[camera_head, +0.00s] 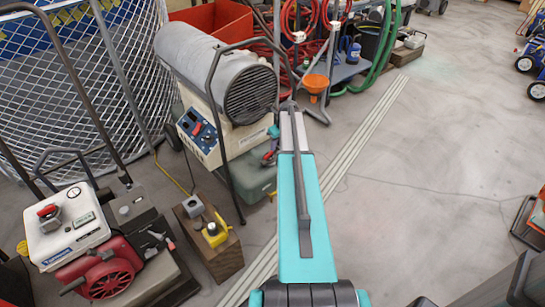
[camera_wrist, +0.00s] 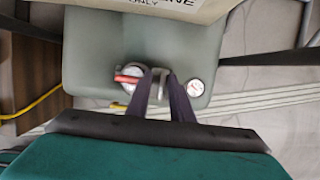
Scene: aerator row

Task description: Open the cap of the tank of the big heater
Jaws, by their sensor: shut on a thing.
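The big heater (camera_head: 205,75) is a grey cylinder with a dark grille, above a cream control box. Its grey-green tank (camera_head: 240,175) sits below and also shows from above in the wrist view (camera_wrist: 95,60). A round cap with a red lever (camera_wrist: 128,79) is near the tank's front edge. My gripper (camera_wrist: 160,82) is at the cap's right side, its two dark fingers close around a small pale grey piece. The fingers partly hide the cap, so its exact seating cannot be told. In the head view my gripper (camera_head: 270,153) is small beside the tank.
A round gauge (camera_wrist: 195,88) sits right of the fingers on the tank. A dark tube frame (camera_head: 222,130) surrounds the heater. A wooden block (camera_head: 222,250) with a yellow item and a white-and-red machine (camera_head: 75,235) stand left.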

